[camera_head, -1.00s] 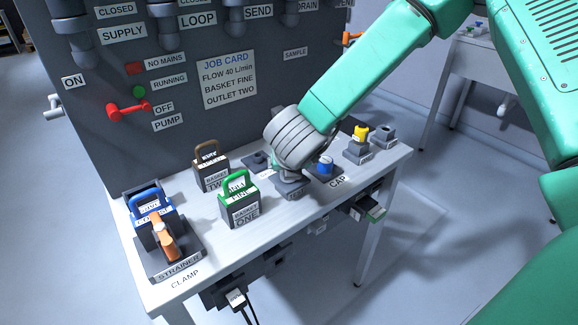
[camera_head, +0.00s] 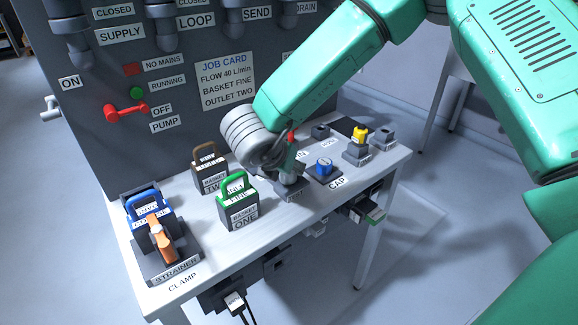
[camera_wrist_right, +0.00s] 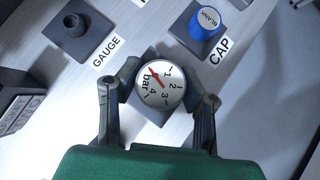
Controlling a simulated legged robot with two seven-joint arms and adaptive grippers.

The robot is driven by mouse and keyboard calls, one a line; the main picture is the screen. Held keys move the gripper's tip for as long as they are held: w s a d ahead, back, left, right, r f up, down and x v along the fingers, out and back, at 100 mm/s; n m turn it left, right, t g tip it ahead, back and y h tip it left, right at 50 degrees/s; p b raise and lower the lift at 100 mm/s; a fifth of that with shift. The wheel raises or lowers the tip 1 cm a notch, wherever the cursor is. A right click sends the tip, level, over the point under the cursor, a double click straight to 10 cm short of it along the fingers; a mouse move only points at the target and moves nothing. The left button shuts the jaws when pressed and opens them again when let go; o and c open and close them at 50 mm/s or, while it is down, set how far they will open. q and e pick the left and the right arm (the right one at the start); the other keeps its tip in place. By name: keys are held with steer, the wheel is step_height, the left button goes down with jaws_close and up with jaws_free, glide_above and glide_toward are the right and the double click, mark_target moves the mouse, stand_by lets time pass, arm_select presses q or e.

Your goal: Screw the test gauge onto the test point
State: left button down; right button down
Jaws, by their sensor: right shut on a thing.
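My right gripper (camera_wrist_right: 160,92) is shut on the test gauge (camera_wrist_right: 160,83), a round white dial with a red needle and "bar" on its face. In the right wrist view the fingers hold the dial from both sides, directly over a dark square block, the test point (camera_wrist_right: 152,114). In the head view my right gripper (camera_head: 289,168) is low over the test point block (camera_head: 292,190), and the wrist mostly hides the gauge. The joint between gauge and test point is hidden, so I cannot tell whether the threads engage. My left gripper is not in view.
The gauge stand (camera_wrist_right: 76,24) is empty. A blue blank cap (camera_head: 324,166) sits just right of the test point. Basket one (camera_head: 237,204) stands close on the left, with basket two (camera_head: 209,172) behind. A yellow-topped part (camera_head: 360,134) stands farther right.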

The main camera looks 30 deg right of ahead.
steer(key=m+g, duration=0.1)
steer(key=m, duration=0.1)
steer(key=m+g+h, duration=0.1)
steer(key=shift+s+a+f+m, duration=0.1)
steer(key=shift+a+m, duration=0.2)
steer(key=shift+m, duration=0.1)
steer(key=shift+m+g, duration=0.8)
steer(key=shift+m, duration=0.2)
steer(key=shift+m+g, duration=0.8)
steer(key=shift+m, duration=0.2)
steer(key=shift+h, duration=0.3)
steer(key=m+g+p, duration=0.1)
steer(key=m+g, duration=0.1)
steer(key=m, duration=0.1)
steer(key=c, duration=1)
jaws_free()
steer(key=shift+a, duration=0.1)
